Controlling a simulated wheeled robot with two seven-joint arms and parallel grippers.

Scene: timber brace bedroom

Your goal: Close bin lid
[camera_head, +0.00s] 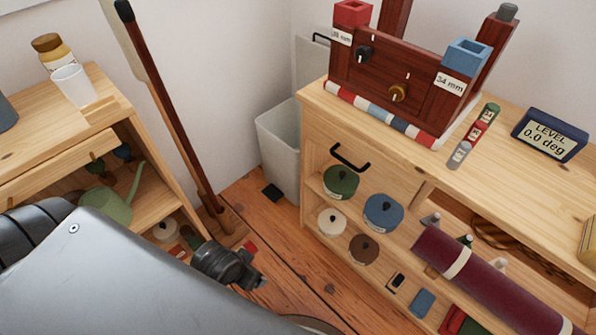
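A pale grey bin (280,150) stands on the floor in the corner, between the wall and the wooden cabinet on the right. Its lid (309,68) is up, leaning near upright by the wall, with a dark handle at its top. The cabinet hides the right part of the bin and lid. My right gripper is out of view.
The right cabinet (560,185) carries a dark wooden device (385,80) and a level display (550,134). A left shelf unit (60,150) and leaning pole (170,110) flank the bin. Floor (265,225) is open before the bin.

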